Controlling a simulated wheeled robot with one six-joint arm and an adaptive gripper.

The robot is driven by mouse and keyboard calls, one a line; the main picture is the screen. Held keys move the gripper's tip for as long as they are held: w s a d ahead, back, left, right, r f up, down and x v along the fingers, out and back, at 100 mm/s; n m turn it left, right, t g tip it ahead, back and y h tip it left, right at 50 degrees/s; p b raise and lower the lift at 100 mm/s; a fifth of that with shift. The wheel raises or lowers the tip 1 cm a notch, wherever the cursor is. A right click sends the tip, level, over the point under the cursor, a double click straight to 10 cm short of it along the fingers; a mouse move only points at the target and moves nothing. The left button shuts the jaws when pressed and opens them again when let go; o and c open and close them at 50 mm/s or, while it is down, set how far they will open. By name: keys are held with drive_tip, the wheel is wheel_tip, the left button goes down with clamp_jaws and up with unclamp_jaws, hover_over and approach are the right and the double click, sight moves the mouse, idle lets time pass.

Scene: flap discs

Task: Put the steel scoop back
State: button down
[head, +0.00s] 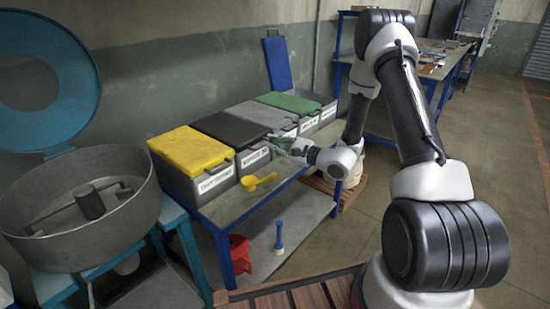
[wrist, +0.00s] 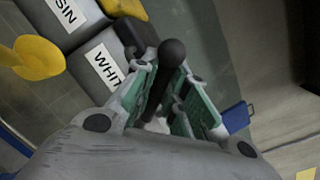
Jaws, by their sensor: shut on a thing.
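My gripper (head: 283,145) is over the front edge of the bench, in front of the row of lidded bins. In the wrist view its green-padded fingers (wrist: 170,82) are closed around a dark handle with a round knob at its end, which I take for the steel scoop (wrist: 171,54). The scoop's bowl is hidden, and the head view does not show it clearly. A yellow scoop (head: 258,181) lies on the bench in front of the yellow-lidded bin; it also shows in the wrist view (wrist: 38,58).
The bins have yellow (head: 190,150), black (head: 232,129), grey (head: 262,115) and green (head: 288,103) lids; a blue lid (head: 277,64) stands upright behind them. A blue brush (head: 279,238) and red funnel (head: 239,254) are on the lower shelf. A round mixing pan (head: 130,218) stands left.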

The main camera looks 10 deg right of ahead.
drive_tip(key=shift+f, duration=2.9)
drive_tip(key=c, duration=1.4)
unclamp_jaws()
drive_tip(key=shift+d, duration=0.1)
drive_tip(key=shift+c, duration=0.2)
